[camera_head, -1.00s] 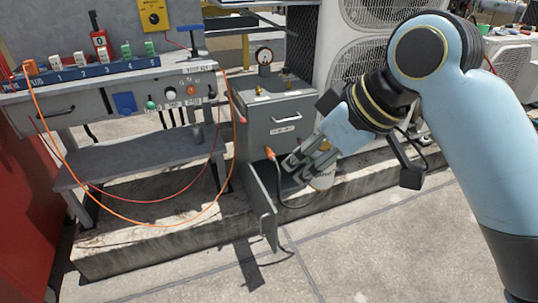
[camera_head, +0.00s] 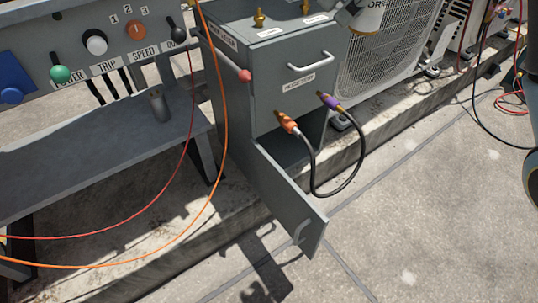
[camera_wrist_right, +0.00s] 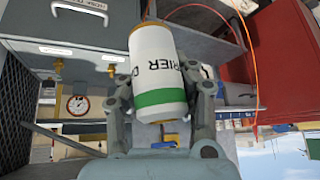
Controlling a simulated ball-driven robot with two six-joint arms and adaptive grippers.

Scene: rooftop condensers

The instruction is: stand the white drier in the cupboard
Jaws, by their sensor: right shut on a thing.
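The grey cupboard (camera_head: 240,110) stands in the middle of the head view. Its low door (camera_head: 290,205) hangs open toward the front, and the compartment behind it is dark, its inside mostly hidden. The white drier (camera_head: 369,18) with dark lettering is cut by the top edge, up and right of the drawer handle. My right gripper (camera_wrist_right: 162,82) is shut on the drier, one finger on each side. In the right wrist view the drier (camera_wrist_right: 158,55) shows a green band and upside-down lettering. My left gripper is not in view.
A black hose (camera_head: 318,180) with orange and purple ends loops in front of the cupboard opening. A red and an orange hose (camera_head: 222,120) hang at the left by the workbench (camera_head: 100,150). A condenser (camera_head: 385,75) stands right. The paving in front is clear.

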